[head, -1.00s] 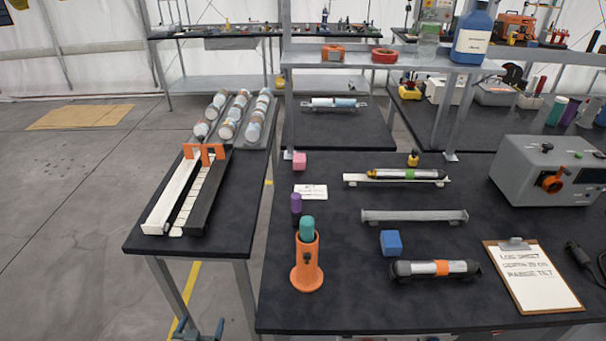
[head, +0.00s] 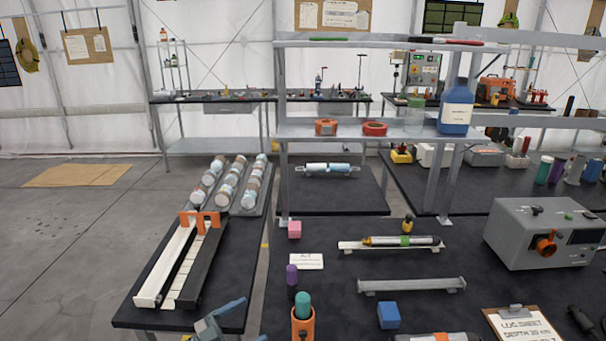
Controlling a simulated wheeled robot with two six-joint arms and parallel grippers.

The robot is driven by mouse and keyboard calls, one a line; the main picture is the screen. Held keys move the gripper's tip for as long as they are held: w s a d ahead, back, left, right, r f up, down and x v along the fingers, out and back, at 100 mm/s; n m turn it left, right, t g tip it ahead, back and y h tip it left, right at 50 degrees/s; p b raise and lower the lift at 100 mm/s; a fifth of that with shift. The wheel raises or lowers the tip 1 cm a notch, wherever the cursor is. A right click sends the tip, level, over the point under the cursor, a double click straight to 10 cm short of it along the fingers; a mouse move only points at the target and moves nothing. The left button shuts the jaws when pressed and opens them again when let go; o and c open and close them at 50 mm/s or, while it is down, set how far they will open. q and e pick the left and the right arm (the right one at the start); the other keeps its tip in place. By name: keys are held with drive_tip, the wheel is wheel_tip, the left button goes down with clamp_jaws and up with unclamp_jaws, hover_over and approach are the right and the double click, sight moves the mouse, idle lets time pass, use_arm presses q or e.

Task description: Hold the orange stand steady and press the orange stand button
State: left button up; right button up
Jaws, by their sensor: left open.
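The orange stand (head: 302,325) is at the bottom edge of the head view, upright on the black table, with a teal-topped cylinder (head: 303,300) standing in it. Its lower part and its button are cut off by the frame edge. My left gripper (head: 236,318) shows at the bottom edge, left of the stand and apart from it, near the gap between the two tables. Its jaws are open and empty. My right gripper is not in view.
A purple-capped vial (head: 292,276) stands just behind the stand, and a blue cube (head: 388,315) lies to its right. A grey rail (head: 411,286) and a clipboard (head: 523,325) are further right. The low side table (head: 233,270) holds a long tray at left.

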use_arm(q)
drive_tip(key=s+d+f+m+g, duration=0.1)
drive_tip(key=g, duration=0.2)
drive_tip(key=s+m+g, duration=0.1)
drive_tip(key=g, duration=0.3)
drive_tip(key=s+d+f+m+g, duration=0.1)
drive_tip(key=m+g, duration=0.1)
drive_tip(key=g, duration=0.1)
drive_tip(key=shift+s+d+f+g+y, duration=0.2)
drive_tip(key=shift+d+f+g+y, duration=0.1)
drive_tip(key=shift+f, duration=0.05)
drive_tip(key=d, duration=0.1)
drive_tip(key=d+b, duration=0.1)
drive_tip(key=d, duration=0.3)
drive_tip(key=shift+d+f+b, duration=0.25)
drive_tip(key=shift+f+b, duration=0.05)
drive_tip(key=shift+f, duration=0.05)
drive_tip(key=d+p, duration=0.1)
drive_tip(key=d, duration=0.2)
drive_tip(key=shift+d+f, duration=0.1)
drive_tip(key=shift+d, duration=0.5)
